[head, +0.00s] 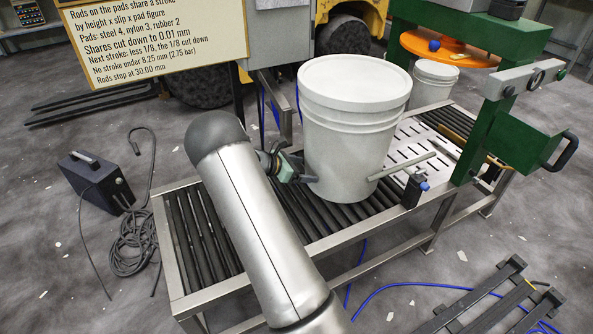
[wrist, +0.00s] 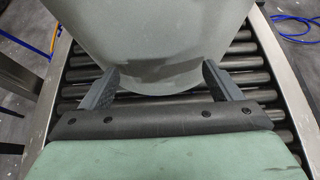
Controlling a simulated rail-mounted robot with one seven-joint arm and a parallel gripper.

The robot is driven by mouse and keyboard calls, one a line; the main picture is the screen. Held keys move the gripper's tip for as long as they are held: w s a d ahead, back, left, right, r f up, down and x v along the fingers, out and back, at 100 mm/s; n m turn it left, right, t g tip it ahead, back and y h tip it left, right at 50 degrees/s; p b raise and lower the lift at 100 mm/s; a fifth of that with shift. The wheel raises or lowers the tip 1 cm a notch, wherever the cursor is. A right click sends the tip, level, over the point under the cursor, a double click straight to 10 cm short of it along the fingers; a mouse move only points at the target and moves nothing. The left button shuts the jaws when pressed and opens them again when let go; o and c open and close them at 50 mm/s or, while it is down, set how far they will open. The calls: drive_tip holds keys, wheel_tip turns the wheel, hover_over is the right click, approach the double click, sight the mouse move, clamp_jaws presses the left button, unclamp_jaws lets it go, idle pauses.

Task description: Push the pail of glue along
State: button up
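The large white lidded pail (head: 347,135) stands upright on the roller conveyor (head: 207,263), to the left of the slotted plate (head: 408,140). My gripper (head: 303,175) is low against the pail's left side. In the wrist view, its two fingers (wrist: 161,72) are spread apart, one to each side of the pail's lower curved wall (wrist: 160,45). The fingertips are at or very close to the wall; exact contact is hard to tell. The pail is wider than the finger gap and is not gripped. Its far side is hidden.
The green press frame (head: 490,120) stands at the right end of the conveyor. A smaller white pail (head: 434,84) is behind. A black box (head: 95,182) with cables lies left on the floor.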

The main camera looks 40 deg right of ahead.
drive_tip(key=shift+s+d, duration=0.1)
drive_tip(key=shift+d, duration=0.85)
drive_tip(key=shift+s+d, duration=0.2)
drive_tip(key=shift+d, duration=1.1)
drive_tip(key=shift+s+d, duration=0.25)
drive_tip(key=shift+d, duration=1.1)
drive_tip(key=shift+s+d, duration=0.2)
drive_tip(key=shift+d, duration=1.1)
drive_tip(key=shift+s+d+p, duration=0.15)
drive_tip(key=shift+s+d, duration=0.05)
drive_tip(key=shift+d, duration=1.15)
drive_tip(key=shift+s+d+p, duration=0.15)
drive_tip(key=shift+d, duration=1.15)
drive_tip(key=shift+s+d+p, duration=0.15)
drive_tip(key=shift+s+d, duration=0.05)
drive_tip(key=shift+d, duration=1.15)
drive_tip(key=shift+s+d+p, duration=0.15)
drive_tip(key=shift+s+d, duration=0.05)
drive_tip(key=shift+d, duration=1.1)
drive_tip(key=shift+s+d+p, duration=0.1)
drive_tip(key=shift+s+d, duration=0.1)
drive_tip(key=shift+d, duration=1.15)
drive_tip(key=shift+s+d+p, duration=0.15)
drive_tip(key=shift+s+d, duration=0.05)
drive_tip(key=shift+d, duration=1.1)
